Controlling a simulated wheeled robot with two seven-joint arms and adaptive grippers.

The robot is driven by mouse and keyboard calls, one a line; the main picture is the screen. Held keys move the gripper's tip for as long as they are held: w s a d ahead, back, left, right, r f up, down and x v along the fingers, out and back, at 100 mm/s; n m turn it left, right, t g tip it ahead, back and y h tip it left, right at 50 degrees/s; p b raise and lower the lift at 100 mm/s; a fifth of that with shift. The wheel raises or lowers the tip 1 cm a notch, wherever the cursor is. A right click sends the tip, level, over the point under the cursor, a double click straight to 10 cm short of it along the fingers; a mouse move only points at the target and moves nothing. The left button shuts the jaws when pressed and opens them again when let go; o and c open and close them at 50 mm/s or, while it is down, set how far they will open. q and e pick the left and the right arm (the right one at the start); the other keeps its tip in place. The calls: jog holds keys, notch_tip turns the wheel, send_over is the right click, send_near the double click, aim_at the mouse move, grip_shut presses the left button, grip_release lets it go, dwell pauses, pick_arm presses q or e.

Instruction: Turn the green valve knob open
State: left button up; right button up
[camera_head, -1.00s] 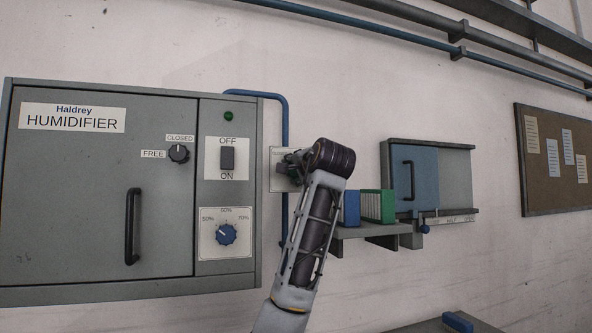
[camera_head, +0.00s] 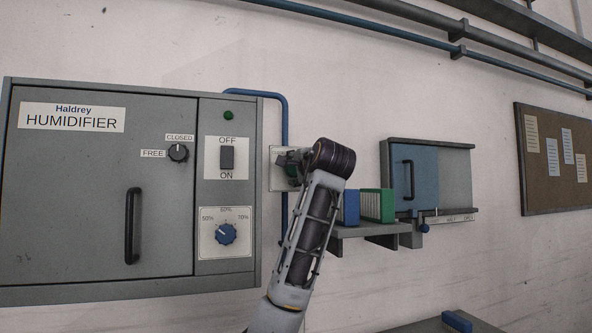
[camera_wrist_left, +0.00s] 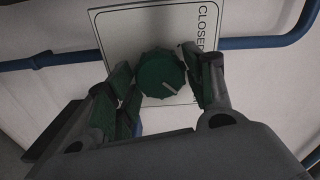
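The green valve knob (camera_wrist_left: 160,75) is round and ridged, with a pale mark pointing to the lower right in the left wrist view. It sits on a white plate (camera_wrist_left: 112,32) with the word CLOSED along its right edge. My left gripper (camera_wrist_left: 158,68) has one finger on each side of the knob, close against its rim, and looks shut on it. The left fingertip's contact is hard to make out. In the head view my left gripper (camera_head: 292,163) is at the plate (camera_head: 276,182), and my arm and gripper hide most of the knob. My right gripper is not in view.
A grey humidifier cabinet (camera_head: 75,200) is left of the plate. A blue pipe (camera_head: 286,115) runs down beside the plate. A shelf (camera_head: 365,231) with a blue and a green box is to the right, near a blue-doored wall box (camera_head: 425,180).

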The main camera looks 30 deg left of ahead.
pick_arm(q)
jog(key=shift+o, duration=0.9)
jog(key=shift+s+d, duration=0.1)
jog(key=v, duration=1.2)
